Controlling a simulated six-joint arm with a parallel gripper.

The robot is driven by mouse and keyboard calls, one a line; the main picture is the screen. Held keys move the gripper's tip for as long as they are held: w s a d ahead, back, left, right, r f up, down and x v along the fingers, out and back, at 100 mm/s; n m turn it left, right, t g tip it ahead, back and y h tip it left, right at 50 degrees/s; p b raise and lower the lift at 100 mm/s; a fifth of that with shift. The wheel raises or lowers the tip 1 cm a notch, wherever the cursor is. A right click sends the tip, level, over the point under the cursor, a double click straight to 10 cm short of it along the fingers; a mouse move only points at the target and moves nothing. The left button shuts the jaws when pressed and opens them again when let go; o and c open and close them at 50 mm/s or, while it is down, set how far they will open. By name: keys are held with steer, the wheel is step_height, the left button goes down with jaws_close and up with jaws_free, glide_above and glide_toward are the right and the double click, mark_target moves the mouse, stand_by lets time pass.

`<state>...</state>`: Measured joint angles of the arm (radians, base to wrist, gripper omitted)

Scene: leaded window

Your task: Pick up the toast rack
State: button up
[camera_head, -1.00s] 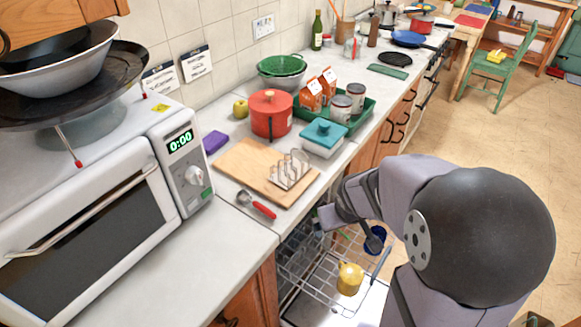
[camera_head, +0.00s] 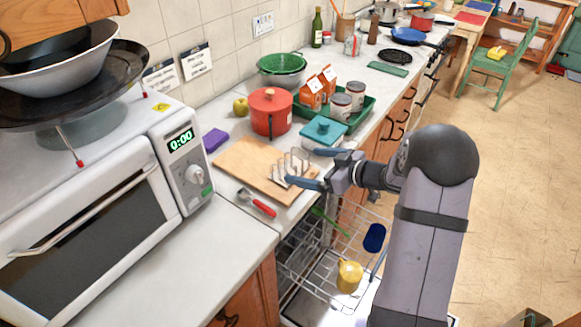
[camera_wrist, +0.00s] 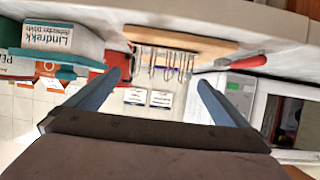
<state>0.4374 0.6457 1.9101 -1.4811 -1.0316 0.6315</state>
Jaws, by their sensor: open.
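The toast rack (camera_head: 287,165) is a silver wire rack standing on the right part of a wooden chopping board (camera_head: 236,160) on the counter. It also shows in the wrist view (camera_wrist: 172,62), upside down, between and beyond my fingers. My gripper (camera_head: 303,168) is open, with two blue-grey fingers. In the head view its fingertips are at the right side of the rack, and one finger overlaps the rack's front edge. In the wrist view the space between the fingers (camera_wrist: 160,88) is empty. Whether a finger touches the rack I cannot tell.
A teal-lidded box (camera_head: 322,134) stands just behind the gripper. A red pot (camera_head: 271,112) stands behind the board. A red-handled tool (camera_head: 257,203) lies in front of it. An open dishwasher rack (camera_head: 318,265) with a yellow mug (camera_head: 349,276) is below the arm.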

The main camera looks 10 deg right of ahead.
mark_target(290, 163)
steer(key=shift+p+x, duration=0.45)
steer(key=shift+x, duration=0.9)
steer(key=shift+p+x, duration=0.8)
steer(key=shift+x, duration=1.55)
steer(key=shift+s+f, duration=0.1)
steer(key=shift+f, duration=0.05)
steer(key=c, duration=1.2)
